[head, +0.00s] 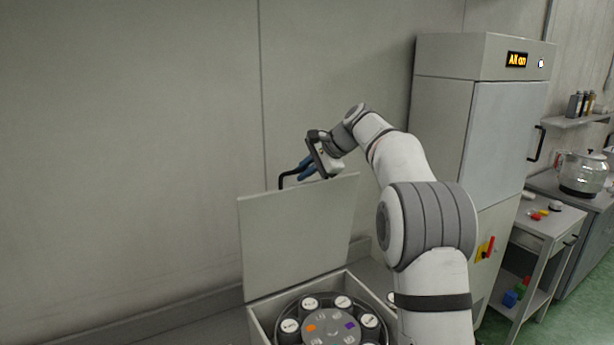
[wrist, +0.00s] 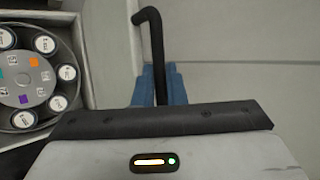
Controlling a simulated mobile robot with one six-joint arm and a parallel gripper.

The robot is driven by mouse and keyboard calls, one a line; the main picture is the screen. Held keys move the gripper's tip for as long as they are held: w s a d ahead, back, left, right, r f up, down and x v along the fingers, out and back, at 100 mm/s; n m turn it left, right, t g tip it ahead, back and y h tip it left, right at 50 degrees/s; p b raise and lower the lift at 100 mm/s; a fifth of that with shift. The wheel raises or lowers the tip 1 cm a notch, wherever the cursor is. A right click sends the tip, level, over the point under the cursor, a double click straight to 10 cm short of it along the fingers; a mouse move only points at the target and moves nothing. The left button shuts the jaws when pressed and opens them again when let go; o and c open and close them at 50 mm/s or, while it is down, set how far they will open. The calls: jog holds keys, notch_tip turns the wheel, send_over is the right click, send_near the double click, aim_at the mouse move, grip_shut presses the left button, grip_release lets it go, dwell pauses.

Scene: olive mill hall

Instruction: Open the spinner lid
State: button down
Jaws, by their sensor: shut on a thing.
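The spinner lid (head: 297,236) is a flat grey panel standing raised, close to upright, at the back of the spinner box (head: 257,322). A black bar handle (head: 287,180) sticks out at its top edge. My gripper (head: 307,167) has blue fingers and is at that handle, above the lid's top edge. In the wrist view my blue fingers (wrist: 158,88) are shut around the black handle (wrist: 153,40). Inside the open box is a round rotor (head: 331,328) with several white-capped tubes. The rotor also shows at the left of the wrist view (wrist: 28,85).
A tall grey cabinet (head: 470,140) with a lit display stands right of my arm. The wall behind the lid is bare.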

jog(key=shift+w+a+g, duration=0.15)
jog(key=shift+w+a, duration=0.05)
jog(key=shift+w, duration=0.4)
jog(key=shift+w+a+g, duration=0.15)
jog(key=shift+w+a, duration=0.05)
jog(key=shift+w, duration=0.35)
jog(key=c, duration=1.5)
grip_release()
jog(key=shift+c, duration=0.2)
jog(key=shift+o, duration=0.2)
jog(key=v, duration=0.8)
jog(key=shift+a+r, duration=0.1)
jog(key=shift+a, duration=0.05)
